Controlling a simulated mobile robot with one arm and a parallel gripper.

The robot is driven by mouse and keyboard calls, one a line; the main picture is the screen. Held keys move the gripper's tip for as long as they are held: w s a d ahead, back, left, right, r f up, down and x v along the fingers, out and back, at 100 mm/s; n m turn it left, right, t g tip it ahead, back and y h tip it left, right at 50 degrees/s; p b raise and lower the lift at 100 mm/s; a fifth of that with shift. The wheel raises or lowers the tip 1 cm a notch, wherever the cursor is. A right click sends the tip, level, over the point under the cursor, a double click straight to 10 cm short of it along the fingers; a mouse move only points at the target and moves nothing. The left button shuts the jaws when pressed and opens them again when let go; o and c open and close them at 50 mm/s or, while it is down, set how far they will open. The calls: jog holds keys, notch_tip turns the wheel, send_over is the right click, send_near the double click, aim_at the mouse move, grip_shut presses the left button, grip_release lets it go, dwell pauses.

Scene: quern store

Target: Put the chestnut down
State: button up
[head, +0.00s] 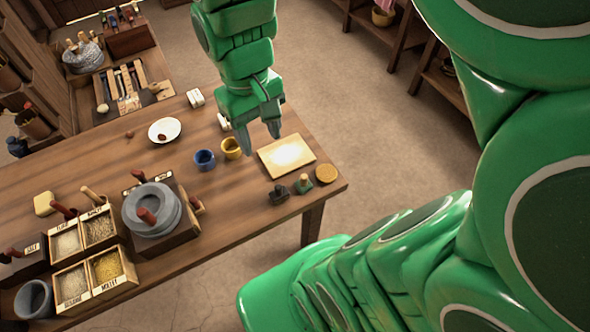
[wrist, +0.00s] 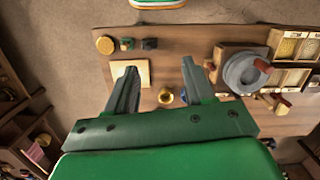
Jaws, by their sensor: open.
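My gripper (head: 259,133) is open and empty, held above the right part of the wooden table (head: 232,211). Its spread fingers (wrist: 159,72) also show in the wrist view with nothing between them. A small brown thing that looks like a chestnut (head: 162,138) lies on the white plate (head: 175,125), left of my gripper. A second small round brown thing (head: 130,134) lies on the bare table just left of the plate. I cannot tell for sure which one is the chestnut. Neither touches my gripper.
A blue cup (head: 205,159) and a yellow cup (head: 232,149) stand below the gripper's left side. A pale board (head: 272,166) lies near the right end, with small weights (head: 279,194) beside it. A stone quern (head: 135,222) and grain boxes (head: 117,289) fill the left front.

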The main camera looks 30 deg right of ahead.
jog(key=s+d+m, duration=0.1)
jog(key=s, duration=0.8)
jog(key=shift+s+d+f+m, duration=0.4)
jog(key=shift+f, duration=0.05)
jog(key=shift+w, duration=0.1)
jog(key=w+d+f+n+t, duration=0.1)
jog(key=w+f, duration=0.2)
jog(key=w, duration=1.1)
jog(key=w+d+f+n, duration=0.2)
jog(key=w+f, duration=0.1)
jog(key=w, duration=1.1)
jog(key=shift+n+t+y, duration=0.3)
jog(key=shift+n+t, duration=0.5)
jog(key=w+d+f, duration=0.3)
jog(key=w+f, duration=0.3)
jog(key=w+d+f, duration=0.3)
jog(key=w+f, duration=0.3)
jog(key=w, duration=0.1)
jog(key=w+d+f, duration=0.3)
jog(key=w+f, duration=0.3)
jog(key=w, duration=0.1)
jog(key=shift+f, duration=0.4)
jog(key=shift+w+f, duration=0.2)
jog(key=shift+f, duration=1.05)
jog(key=shift+w+f, duration=0.15)
jog(key=shift+f, duration=1.05)
jog(key=shift+w+f, duration=0.2)
jog(key=shift+f, duration=1.05)
grip_shut()
